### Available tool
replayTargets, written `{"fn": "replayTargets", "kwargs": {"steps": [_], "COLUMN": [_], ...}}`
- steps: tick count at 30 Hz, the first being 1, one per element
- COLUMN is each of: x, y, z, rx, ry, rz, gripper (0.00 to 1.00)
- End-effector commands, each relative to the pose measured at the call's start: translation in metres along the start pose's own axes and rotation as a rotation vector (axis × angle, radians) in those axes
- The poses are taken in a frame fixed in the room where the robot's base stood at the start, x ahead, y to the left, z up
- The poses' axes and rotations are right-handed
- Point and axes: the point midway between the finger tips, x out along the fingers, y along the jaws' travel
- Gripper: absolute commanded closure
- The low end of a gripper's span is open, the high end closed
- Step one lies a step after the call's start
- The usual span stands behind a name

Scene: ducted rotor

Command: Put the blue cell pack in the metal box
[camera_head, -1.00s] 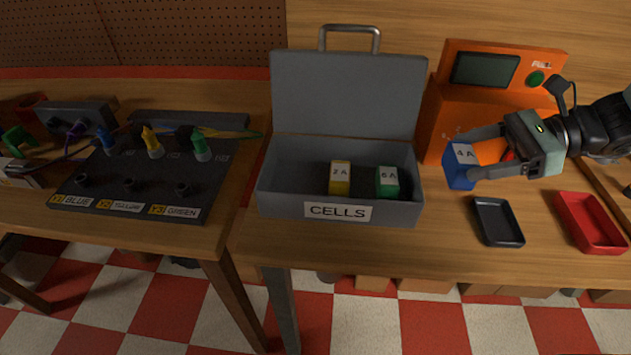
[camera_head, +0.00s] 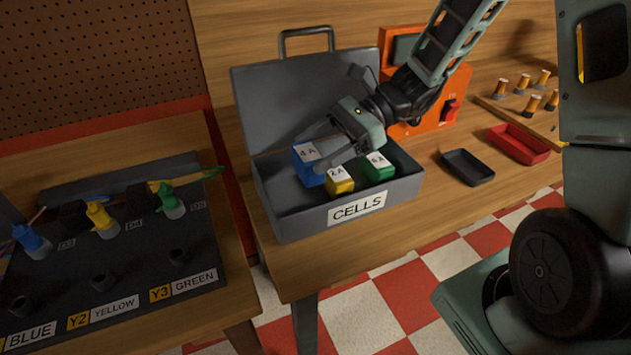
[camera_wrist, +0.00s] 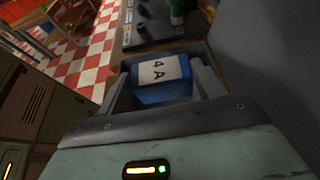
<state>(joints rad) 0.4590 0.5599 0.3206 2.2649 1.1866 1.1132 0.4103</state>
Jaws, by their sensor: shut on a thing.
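The blue cell pack (camera_head: 308,165), labelled "4 A", is between the fingers of my gripper (camera_head: 322,152), which is shut on it. It is over the left part of the open metal box (camera_head: 290,222), whose front label reads "CELLS". Whether the pack touches the box floor I cannot tell. A yellow pack (camera_head: 340,181) marked "2A" and a green pack (camera_head: 378,168) marked "6A" stand in the box to its right. The wrist view shows the blue pack (camera_wrist: 160,82) between both fingers, label up.
The box lid (camera_head: 290,105) stands open behind. A black tray (camera_head: 467,167) and a red tray (camera_head: 518,143) lie to the right, near an orange device (camera_head: 455,85). A dark panel (camera_head: 130,255) with coloured plugs is at the left.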

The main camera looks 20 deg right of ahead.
Motion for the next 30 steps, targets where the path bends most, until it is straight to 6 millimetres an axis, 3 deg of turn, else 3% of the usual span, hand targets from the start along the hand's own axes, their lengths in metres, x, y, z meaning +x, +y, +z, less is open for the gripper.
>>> {"fn": "replayTargets", "kwargs": {"steps": [15,29,30], "x": [0.024,0.027,0.026], "y": [0.000,0.000,0.000], "z": [-0.058,-0.065,-0.064], "rx": [0.001,-0.002,-0.002], "ry": [-0.001,0.000,0.001], "rz": [0.001,0.000,0.000], "gripper": [0.61,0.61,0.21]}}
